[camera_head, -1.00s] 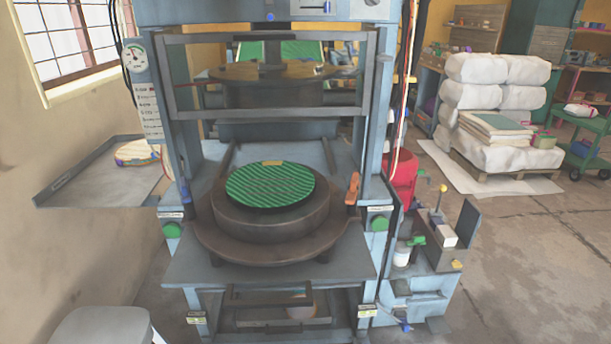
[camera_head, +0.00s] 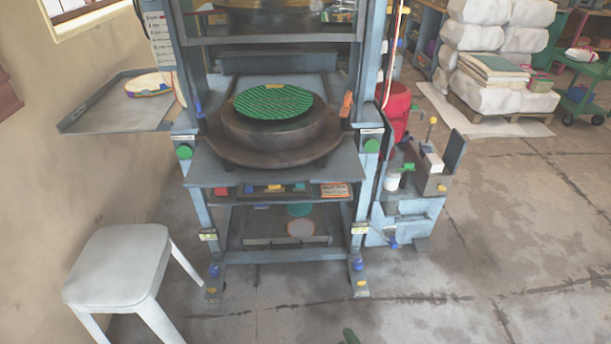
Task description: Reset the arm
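Neither of my grippers shows clearly in the head view, and no arm is seen coming in from the left or the right. The plate press (camera_head: 206,205) stands ahead of me with its frame upright. A green striped round plate (camera_head: 273,101) lies on the dark round platen (camera_head: 270,150) of the press. An orange handle (camera_head: 346,106) stands at the platen's right. Green buttons (camera_head: 184,152) and (camera_head: 371,146) sit on the left and right front posts.
A white stool (camera_head: 118,265) stands at the lower left. A grey side tray (camera_head: 95,118) holds a round patterned item (camera_head: 149,85). A red bucket (camera_head: 394,108) and a blue side unit (camera_head: 405,215) are at the press's right.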

